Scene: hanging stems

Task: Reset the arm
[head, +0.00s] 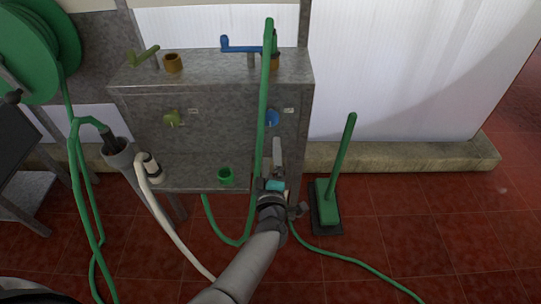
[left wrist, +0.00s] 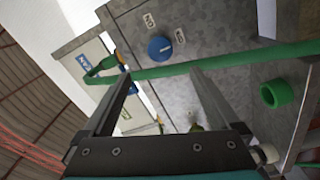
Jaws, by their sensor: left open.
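My left arm (head: 245,270) reaches up from the bottom centre of the head view. Its gripper (head: 277,150) is in front of the right part of a grey metal cabinet (head: 215,130). In the left wrist view the two fingers of the left gripper (left wrist: 162,80) stand wide apart with nothing held. A green hose (left wrist: 235,62) crosses beyond the fingertips; I cannot tell whether they touch it. A blue knob (left wrist: 160,48) on the cabinet front shows beyond the gap. My right gripper is in neither view.
The green hose (head: 264,100) hangs over the cabinet close to the gripper. A green cup (head: 226,175) and a white hose (head: 165,205) are left of the arm. A green-handled broom (head: 341,155) stands on the right. Red tiled floor (head: 430,210) is mostly clear there.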

